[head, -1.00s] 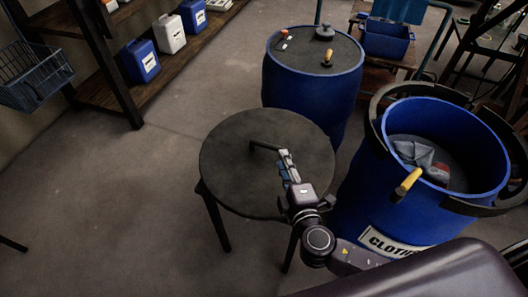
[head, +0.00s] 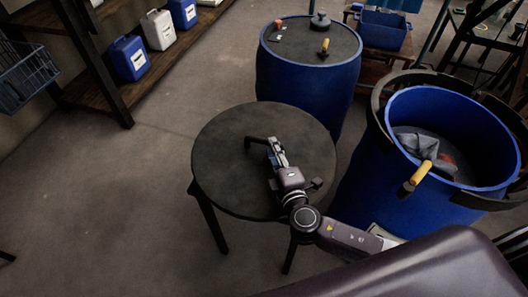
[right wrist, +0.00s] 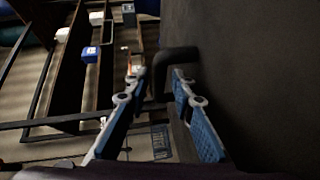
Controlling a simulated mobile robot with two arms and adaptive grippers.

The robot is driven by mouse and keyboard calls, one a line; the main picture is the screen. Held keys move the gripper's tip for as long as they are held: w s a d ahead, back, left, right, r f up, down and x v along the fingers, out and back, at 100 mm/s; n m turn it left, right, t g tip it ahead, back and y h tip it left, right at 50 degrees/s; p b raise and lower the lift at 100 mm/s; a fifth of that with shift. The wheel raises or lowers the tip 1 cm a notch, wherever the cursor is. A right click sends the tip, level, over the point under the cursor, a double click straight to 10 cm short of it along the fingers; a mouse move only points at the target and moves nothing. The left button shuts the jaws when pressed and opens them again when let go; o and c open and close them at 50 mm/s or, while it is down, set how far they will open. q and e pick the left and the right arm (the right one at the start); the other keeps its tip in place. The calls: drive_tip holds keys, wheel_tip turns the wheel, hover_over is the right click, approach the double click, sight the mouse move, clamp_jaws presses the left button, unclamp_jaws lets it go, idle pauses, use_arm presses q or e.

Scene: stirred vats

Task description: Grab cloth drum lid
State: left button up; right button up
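The lid (head: 225,165) is a dark round disc with a black bar handle (head: 256,140); it lies flat on a dark-legged stand in the head view. My right gripper (head: 274,146) is over the lid, close to the handle. In the right wrist view its two blue-padded fingers (right wrist: 158,80) are apart, with the black handle (right wrist: 178,55) at their tips and part of it in the gap; the lid's dark surface (right wrist: 255,65) fills the right side. The open blue cloth drum (head: 370,185) holds grey and reddish cloth (head: 418,146); its label is mostly hidden. My left gripper is out of view.
A closed blue drum (head: 300,85) stands behind the lid, with small items on top. A yellow-handled tool (head: 420,173) is at the open drum's rim. Shelves with jugs (head: 129,58) and a wire basket (head: 25,65) are at left. Floor left of the stand is clear.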

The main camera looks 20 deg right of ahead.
drive_tip(key=shift+w+f, duration=0.15)
drive_tip(key=shift+w, duration=0.75)
drive_tip(key=shift+w+f, duration=0.15)
drive_tip(key=shift+w, duration=0.75)
drive_tip(key=shift+c, duration=0.7)
clamp_jaws()
drive_tip(key=shift+r, duration=0.2)
